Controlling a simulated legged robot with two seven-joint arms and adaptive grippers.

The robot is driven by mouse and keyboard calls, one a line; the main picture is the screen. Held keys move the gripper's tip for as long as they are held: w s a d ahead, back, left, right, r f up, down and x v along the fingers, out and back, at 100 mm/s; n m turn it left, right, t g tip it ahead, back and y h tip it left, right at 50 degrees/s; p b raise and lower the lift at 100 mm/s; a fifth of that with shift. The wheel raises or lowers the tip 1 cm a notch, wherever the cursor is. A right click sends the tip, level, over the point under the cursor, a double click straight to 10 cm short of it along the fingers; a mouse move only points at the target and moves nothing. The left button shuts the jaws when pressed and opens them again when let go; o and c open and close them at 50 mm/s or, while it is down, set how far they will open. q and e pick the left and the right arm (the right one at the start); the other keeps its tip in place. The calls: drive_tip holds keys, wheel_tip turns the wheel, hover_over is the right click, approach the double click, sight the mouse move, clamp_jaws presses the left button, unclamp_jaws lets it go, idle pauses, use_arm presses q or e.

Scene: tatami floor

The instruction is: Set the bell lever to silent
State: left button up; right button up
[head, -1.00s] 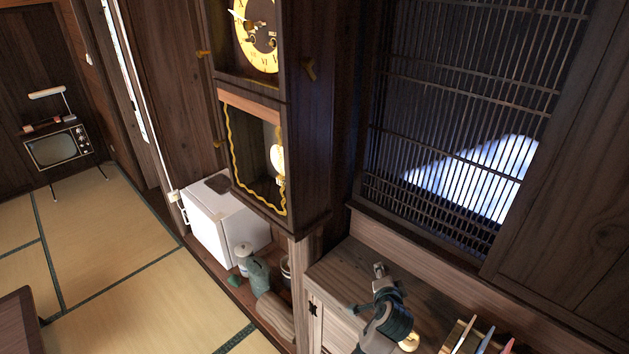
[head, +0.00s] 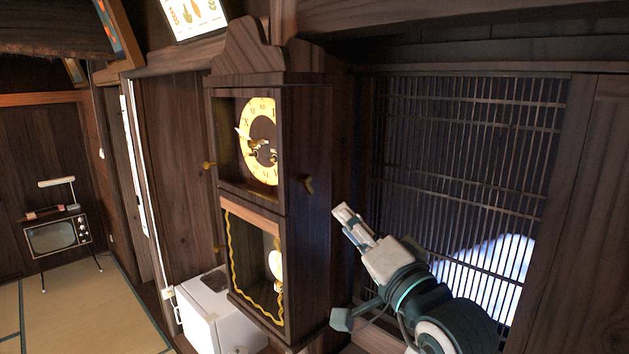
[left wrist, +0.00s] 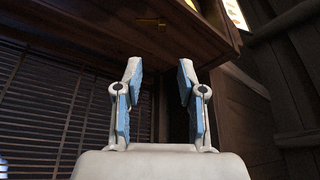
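A tall dark wooden wall clock (head: 300,130) has a yellow dial and a glass-fronted pendulum case. A small brass lever (head: 308,183) sticks out of its right side panel, roughly level with the bottom of the dial; its exact setting is hard to tell. In the left wrist view the lever (left wrist: 150,22) shows near the top, beyond the fingertips. My left gripper (head: 345,212) is to the right of and slightly below the lever, apart from it, pointing up toward the clock's side. Its fingers (left wrist: 160,75) are spread and empty. My right gripper is out of view.
A slatted lattice window (head: 460,150) is behind and right of my arm. More brass knobs (head: 209,165) stick out of the clock's left side. A white box-like fridge (head: 215,310) stands below the clock. A television (head: 55,237) is at the far left.

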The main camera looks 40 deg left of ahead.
sight(309, 182)
use_arm(q)
drive_tip(key=p+x, duration=0.4)
drive_tip(key=x, duration=0.9)
drive_tip(key=shift+a+r, duration=0.1)
drive_tip(key=shift+a, duration=0.15)
